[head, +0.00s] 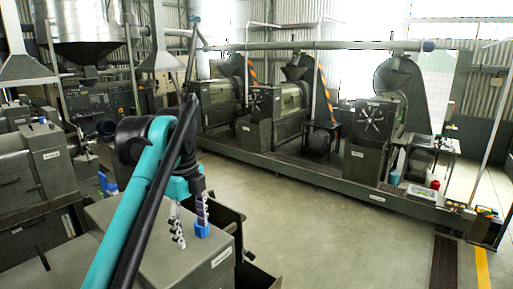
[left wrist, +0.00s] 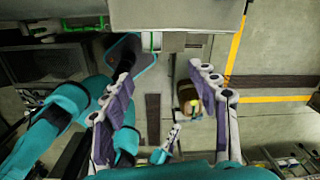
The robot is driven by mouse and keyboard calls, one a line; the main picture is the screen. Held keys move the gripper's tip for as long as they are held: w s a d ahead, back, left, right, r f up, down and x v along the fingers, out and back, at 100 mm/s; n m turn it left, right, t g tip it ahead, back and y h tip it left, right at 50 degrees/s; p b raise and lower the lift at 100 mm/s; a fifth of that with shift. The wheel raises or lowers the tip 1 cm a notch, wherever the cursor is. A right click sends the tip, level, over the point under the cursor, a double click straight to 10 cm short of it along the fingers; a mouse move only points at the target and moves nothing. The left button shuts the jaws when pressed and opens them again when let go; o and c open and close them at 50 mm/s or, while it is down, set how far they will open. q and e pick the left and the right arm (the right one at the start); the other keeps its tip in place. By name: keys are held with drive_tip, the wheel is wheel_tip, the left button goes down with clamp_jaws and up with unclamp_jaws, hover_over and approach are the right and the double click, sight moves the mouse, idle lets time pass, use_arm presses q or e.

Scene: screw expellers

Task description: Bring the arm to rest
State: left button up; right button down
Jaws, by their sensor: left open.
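My left arm, teal and black, comes up from the bottom left in the head view. My left gripper (head: 190,222) hangs from it, fingers pointing down over a grey machine housing (head: 140,240). The two fingers are apart with nothing seen between them in the head view. A small blue thing (head: 202,230) shows right at the tip of one finger; I cannot tell whether they touch. A round brownish thing (left wrist: 187,92) shows beside the right-hand finger.
A row of screw expellers (head: 275,110) stands on a long dark base across the back. A side table (head: 430,145) and a red container (head: 435,185) stand at the right. Open concrete floor (head: 320,225) lies between the near machine and the row.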

use_arm(q)
drive_tip(key=s+a+f+n+t, duration=0.1)
drive_tip(key=s+f+n+t, duration=0.1)
drive_tip(key=s+f+n, duration=0.55)
drive_tip(key=s+a+f+n+t, duration=0.1)
drive_tip(key=s+f+n+t, duration=0.25)
drive_tip(key=f+n, duration=0.55)
drive_tip(key=s+a+f+n+t, duration=0.1)
drive_tip(key=s+f+n, duration=0.55)
drive_tip(key=f, duration=0.35)
wheel_tip(320, 180, down, 36)
drive_tip(key=w+b, duration=0.1)
drive_tip(key=b, duration=3.5)
drive_tip(key=shift+w+d+r, duration=0.2)
use_arm(e)
wheel_tip(320, 180, down, 36)
drive_tip(key=shift+f, duration=0.2)
drive_tip(key=shift+w, duration=0.1)
